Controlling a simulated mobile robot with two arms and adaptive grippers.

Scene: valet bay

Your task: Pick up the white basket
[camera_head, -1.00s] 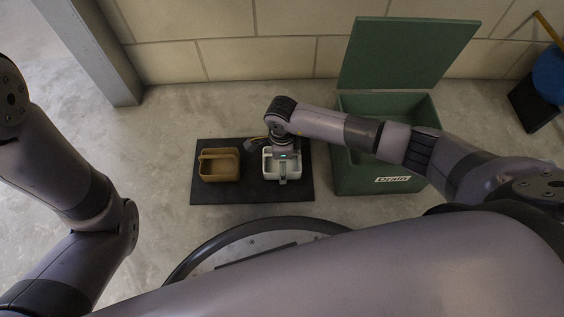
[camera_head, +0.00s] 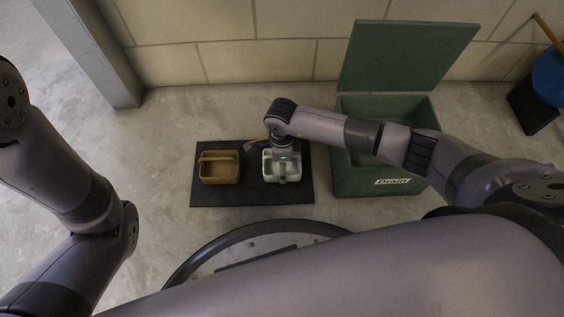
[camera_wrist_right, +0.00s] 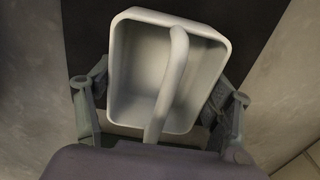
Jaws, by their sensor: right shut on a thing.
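The white basket (camera_head: 270,173) is at the right part of the black mat, below my right gripper (camera_head: 283,165). In the right wrist view the basket (camera_wrist_right: 137,65) is empty, with a handle arching over it. My right gripper's fingers (camera_wrist_right: 160,108) lie along both sides of the basket, and the gripper is shut on it. I cannot tell whether the basket touches the mat. My left arm is at the left of the head view, but its gripper is out of view.
A tan basket (camera_head: 206,181) stands on the left part of the black mat (camera_head: 248,199). A green bin (camera_head: 360,178) with its lid (camera_head: 408,57) raised is to the right. A black bin (camera_head: 533,108) stands at the far right. Bare floor lies left of the mat.

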